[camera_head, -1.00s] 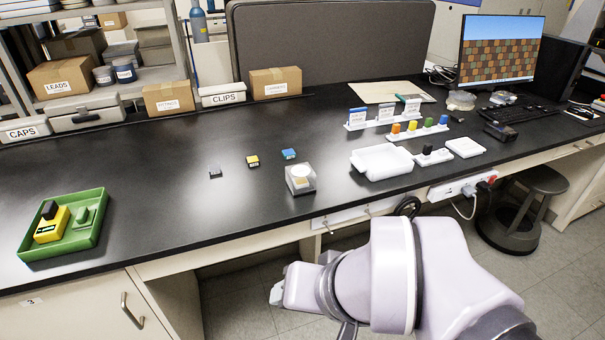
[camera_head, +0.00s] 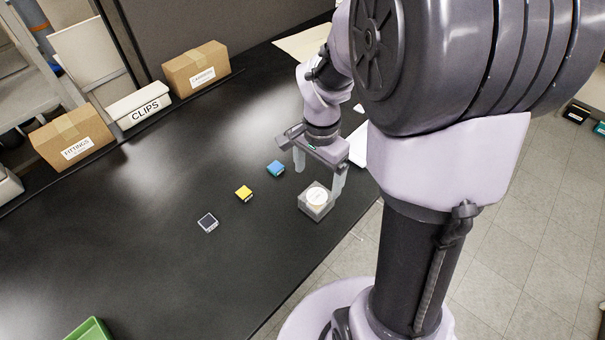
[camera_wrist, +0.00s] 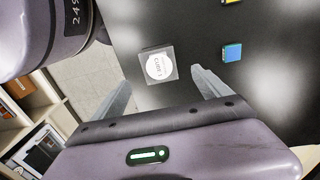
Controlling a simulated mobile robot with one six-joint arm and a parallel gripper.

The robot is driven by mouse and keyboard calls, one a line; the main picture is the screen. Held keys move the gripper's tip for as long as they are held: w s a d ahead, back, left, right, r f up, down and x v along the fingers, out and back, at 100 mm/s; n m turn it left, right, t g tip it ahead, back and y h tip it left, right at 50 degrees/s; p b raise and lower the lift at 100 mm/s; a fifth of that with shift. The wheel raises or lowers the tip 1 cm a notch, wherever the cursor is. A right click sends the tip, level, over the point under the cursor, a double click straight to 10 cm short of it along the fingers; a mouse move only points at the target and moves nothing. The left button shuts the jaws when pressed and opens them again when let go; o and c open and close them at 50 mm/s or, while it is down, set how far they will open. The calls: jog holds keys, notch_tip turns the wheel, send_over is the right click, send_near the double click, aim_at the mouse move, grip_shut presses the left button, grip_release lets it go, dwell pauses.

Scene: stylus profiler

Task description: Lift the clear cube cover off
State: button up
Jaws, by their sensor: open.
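The clear cube cover (camera_head: 313,209) stands on the black bench near its front edge, with a round white labelled disc showing on or through its top. It also shows in the wrist view (camera_wrist: 148,54), just beyond the fingertips and between their lines. My gripper (camera_head: 319,178) is open and empty, with its fingers pointing down above and just behind the cover. In the wrist view its two fingers (camera_wrist: 160,80) are spread wider than the cover. They appear apart from it.
A blue block (camera_head: 276,169), a yellow block (camera_head: 244,193) and a small dark square piece (camera_head: 208,222) lie left of the cover. A green tray (camera_head: 88,331) is at the bottom left. Boxes (camera_head: 196,69) line the bench's back. My arm hides the bench's right part.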

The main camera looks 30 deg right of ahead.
aim_at(317, 196)
notch_tip(317, 196, down, 4)
jog(key=shift+w+f+b, duration=0.1)
jog(key=shift+b, duration=0.4)
notch_tip(317, 196, down, 6)
jog(key=shift+r+b, duration=0.2)
jog(key=shift+b, duration=1.05)
jog(key=shift+r, duration=0.1)
jog(key=c, duration=1.4)
